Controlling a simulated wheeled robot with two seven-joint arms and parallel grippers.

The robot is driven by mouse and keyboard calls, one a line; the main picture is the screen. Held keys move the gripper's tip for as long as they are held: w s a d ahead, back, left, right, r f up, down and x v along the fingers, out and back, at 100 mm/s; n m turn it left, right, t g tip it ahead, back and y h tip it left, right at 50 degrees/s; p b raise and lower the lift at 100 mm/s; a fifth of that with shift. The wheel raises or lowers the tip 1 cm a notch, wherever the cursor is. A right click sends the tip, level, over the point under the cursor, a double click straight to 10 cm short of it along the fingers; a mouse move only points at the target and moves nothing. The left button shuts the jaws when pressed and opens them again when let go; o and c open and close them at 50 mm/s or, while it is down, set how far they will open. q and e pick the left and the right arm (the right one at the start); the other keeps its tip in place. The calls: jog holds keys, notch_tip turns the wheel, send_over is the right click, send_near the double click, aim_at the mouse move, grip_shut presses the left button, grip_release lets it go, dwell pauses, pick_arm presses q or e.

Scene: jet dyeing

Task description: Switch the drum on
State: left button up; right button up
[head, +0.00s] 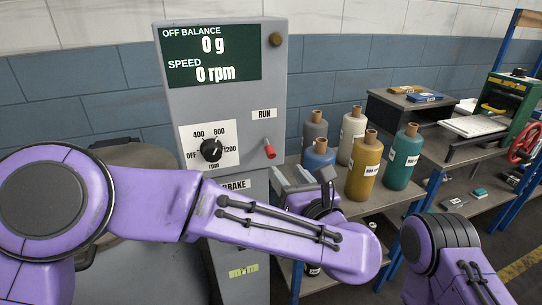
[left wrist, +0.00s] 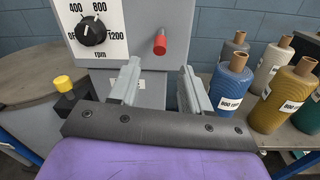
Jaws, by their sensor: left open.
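The grey control cabinet (head: 225,110) carries a display (head: 208,56) reading 0 g off balance and 0 rpm. Below is a black speed dial (head: 211,149), also in the left wrist view (left wrist: 92,31); its exact setting is hard to read. A red-tipped switch (head: 270,149) sits under the RUN label. In the left wrist view the red switch (left wrist: 160,44) shows beyond the gap between my fingertips, apart from them. My left gripper (head: 291,174) is open and empty, just below and right of the switch; its fingers also show in the left wrist view (left wrist: 159,68). My right gripper is out of view.
A round dark drum top (head: 135,158) is partly hidden behind my left arm. A yellow knob (left wrist: 62,83) stands left of my fingers. Several yarn cones, including a yellow one (head: 364,172), stand close on the right bench. A BRAKE label (head: 235,184) is below the dial.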

aim_at(274, 158)
pick_arm(q)
jog(key=p+x, duration=0.2)
jog(key=x, duration=0.7)
jog(key=shift+w+f, duration=0.15)
jog(key=shift+w, duration=0.1)
grip_shut()
